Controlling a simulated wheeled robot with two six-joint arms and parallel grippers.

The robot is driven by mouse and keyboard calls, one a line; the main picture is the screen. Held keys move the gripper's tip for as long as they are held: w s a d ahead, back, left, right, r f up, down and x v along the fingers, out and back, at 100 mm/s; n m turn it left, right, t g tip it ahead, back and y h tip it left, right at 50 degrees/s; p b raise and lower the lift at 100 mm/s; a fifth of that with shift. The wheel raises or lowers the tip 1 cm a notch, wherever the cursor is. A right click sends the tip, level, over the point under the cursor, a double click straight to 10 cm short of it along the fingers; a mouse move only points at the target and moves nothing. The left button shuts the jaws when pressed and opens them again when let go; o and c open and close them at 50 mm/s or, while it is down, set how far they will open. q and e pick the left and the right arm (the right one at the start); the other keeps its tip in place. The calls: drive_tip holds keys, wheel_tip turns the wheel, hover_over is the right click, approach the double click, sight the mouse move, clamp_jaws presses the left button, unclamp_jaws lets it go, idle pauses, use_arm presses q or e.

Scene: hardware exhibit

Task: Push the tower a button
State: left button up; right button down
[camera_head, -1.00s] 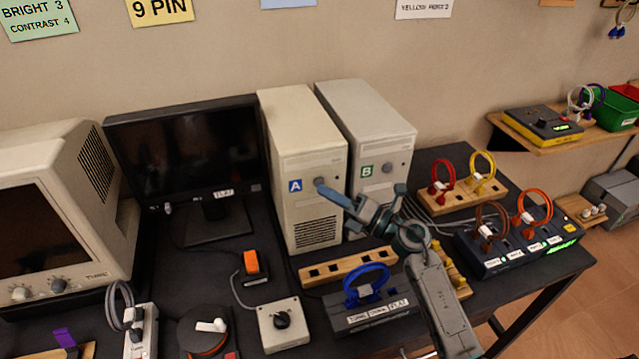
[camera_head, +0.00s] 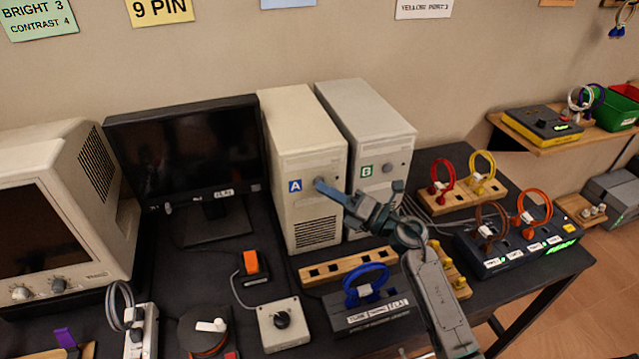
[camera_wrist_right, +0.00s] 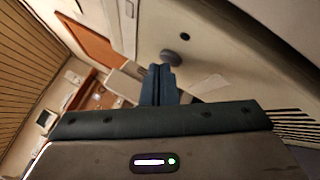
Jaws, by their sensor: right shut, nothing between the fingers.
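The beige tower A (camera_head: 306,170) stands upright beside the monitor, with a blue "A" label (camera_head: 295,186) on its front. Its round grey button sits right of the label, at the tips of my right gripper (camera_head: 322,184). The right gripper is shut and empty, and its fingers point at the tower front. In the right wrist view the button (camera_wrist_right: 171,57) shows just beyond the closed fingertips (camera_wrist_right: 161,68). I cannot tell whether they touch it. My left gripper is not in view.
Tower B (camera_head: 368,130) with a green label stands close on the right. A wooden slotted strip (camera_head: 347,266), a box with a blue ring (camera_head: 368,312) and a box with a black knob (camera_head: 283,322) lie in front. The dark monitor (camera_head: 185,150) is on the left.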

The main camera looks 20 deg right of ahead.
drive_tip(key=shift+w, duration=0.15)
drive_tip(key=shift+s, duration=0.65)
drive_tip(key=s+p, duration=0.1)
drive_tip(key=s, duration=0.5)
drive_tip(key=shift+d+p, duration=0.15)
drive_tip(key=shift+p, duration=0.15)
idle(1.5)
